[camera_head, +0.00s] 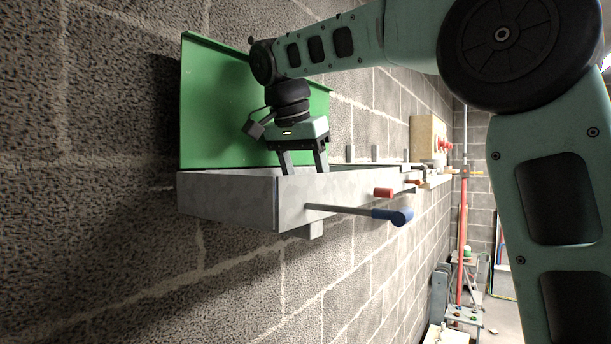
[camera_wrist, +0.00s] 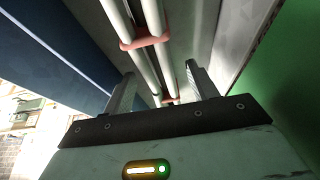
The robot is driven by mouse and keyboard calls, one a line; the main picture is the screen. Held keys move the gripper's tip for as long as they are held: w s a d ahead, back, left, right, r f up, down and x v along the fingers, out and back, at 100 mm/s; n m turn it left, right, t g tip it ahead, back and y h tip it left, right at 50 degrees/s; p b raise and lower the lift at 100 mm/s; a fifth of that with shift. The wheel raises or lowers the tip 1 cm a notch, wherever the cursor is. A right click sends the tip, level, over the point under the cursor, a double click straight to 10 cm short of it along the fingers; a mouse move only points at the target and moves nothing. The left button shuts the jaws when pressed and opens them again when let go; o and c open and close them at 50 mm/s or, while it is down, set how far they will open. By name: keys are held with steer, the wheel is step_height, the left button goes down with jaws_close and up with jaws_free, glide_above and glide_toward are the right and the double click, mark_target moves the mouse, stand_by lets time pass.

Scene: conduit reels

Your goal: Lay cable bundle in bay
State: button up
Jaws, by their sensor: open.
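The bay appears to be the grey metal trough (camera_head: 225,207) on the block wall, with a green lid (camera_head: 215,110) standing open behind it. My gripper (camera_head: 304,172) is at the trough's opening, fingers pointing down and their tips at or just below the front rim. In the wrist view my gripper (camera_wrist: 161,85) is open, its two fingers apart. The cable bundle, pale tubes with red bands (camera_wrist: 146,42), runs lengthwise through the gap between the fingers, beyond them. I cannot tell whether it touches the trough floor.
A rod with a blue end (camera_head: 400,216) and a red-tipped peg (camera_head: 383,193) stick out from the trough's front. A pale panel with red knobs (camera_head: 426,138) is farther along the wall. A red pole (camera_head: 463,215) and a cluttered stand (camera_head: 462,300) are beyond.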

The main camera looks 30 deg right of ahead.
steer(key=v, duration=0.8)
steer(key=shift+d+r, duration=0.1)
steer(key=shift+r, duration=0.05)
stand_by(0.5)
